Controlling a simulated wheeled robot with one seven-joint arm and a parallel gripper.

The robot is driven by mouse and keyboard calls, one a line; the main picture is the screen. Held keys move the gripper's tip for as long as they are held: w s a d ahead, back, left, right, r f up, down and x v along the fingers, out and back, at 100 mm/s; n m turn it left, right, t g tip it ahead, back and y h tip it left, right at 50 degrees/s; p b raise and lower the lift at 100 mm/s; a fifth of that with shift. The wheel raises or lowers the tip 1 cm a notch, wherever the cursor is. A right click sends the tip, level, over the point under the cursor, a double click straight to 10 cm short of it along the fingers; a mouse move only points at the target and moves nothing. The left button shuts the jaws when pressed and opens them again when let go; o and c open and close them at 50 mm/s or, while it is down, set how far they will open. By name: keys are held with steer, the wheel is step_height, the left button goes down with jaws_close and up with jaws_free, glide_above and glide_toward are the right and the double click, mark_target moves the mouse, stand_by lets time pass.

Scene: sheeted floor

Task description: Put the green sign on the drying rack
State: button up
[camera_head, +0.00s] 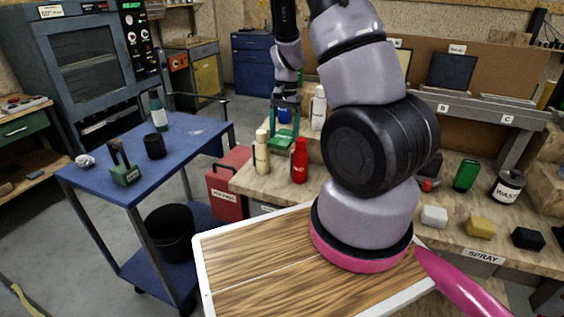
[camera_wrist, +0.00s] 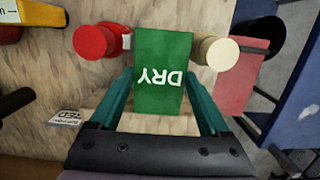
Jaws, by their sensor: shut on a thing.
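The green sign (camera_wrist: 163,60) has white "DRY" lettering, upside down in the wrist view. My gripper (camera_wrist: 160,102) is shut on it, with one teal finger along each side. In the head view my gripper (camera_head: 285,106) hangs over the far left part of the wooden workbench, with the green sign (camera_head: 282,139) below it. The sign is between a red bottle (camera_head: 299,161) and a cream bottle (camera_head: 262,152). I cannot tell whether it touches the bench. I cannot pick out a drying rack with certainty in either view.
A blue cart (camera_head: 190,128) at left holds a bottle, a dark cup and a green handled block. A red toolbox (camera_head: 229,182) stands between cart and bench. A white bottle (camera_head: 318,108) stands near my gripper. Several containers and blocks line the bench at right.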

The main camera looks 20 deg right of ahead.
mark_target(283, 170)
step_height(283, 170, down, 11)
steer(key=shift+r, duration=0.1)
stand_by(0.3)
steer(key=shift+f, duration=0.2)
steer(key=o, duration=1.2)
